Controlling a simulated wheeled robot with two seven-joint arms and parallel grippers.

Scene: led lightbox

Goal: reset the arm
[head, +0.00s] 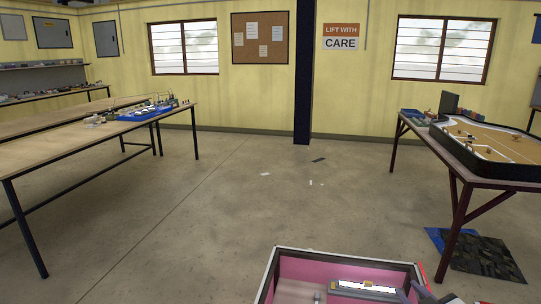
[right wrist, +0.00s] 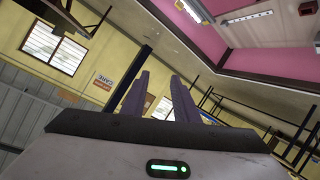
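My right gripper (right wrist: 160,84) shows in the right wrist view with its two purple fingers apart and nothing between them. In the head view only a small part of what seems to be my right arm shows at the bottom right edge, beside the box. The pink-lined lightbox (head: 290,268) stands at the bottom of the head view, cut off by the frame. A white LED strip (head: 367,287) lies inside it. In the right wrist view the box's pink inside (right wrist: 262,42) and the strip (right wrist: 247,17) appear at upper right, apart from the fingers. My left gripper is not in view.
A long wooden workbench (head: 60,153) with a blue tray (head: 143,113) stands at left. A table with a black-rimmed board (head: 490,140) stands at right, with a dark mat (head: 487,258) on the floor below. The floor (head: 220,200) between is mostly clear, with small scraps.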

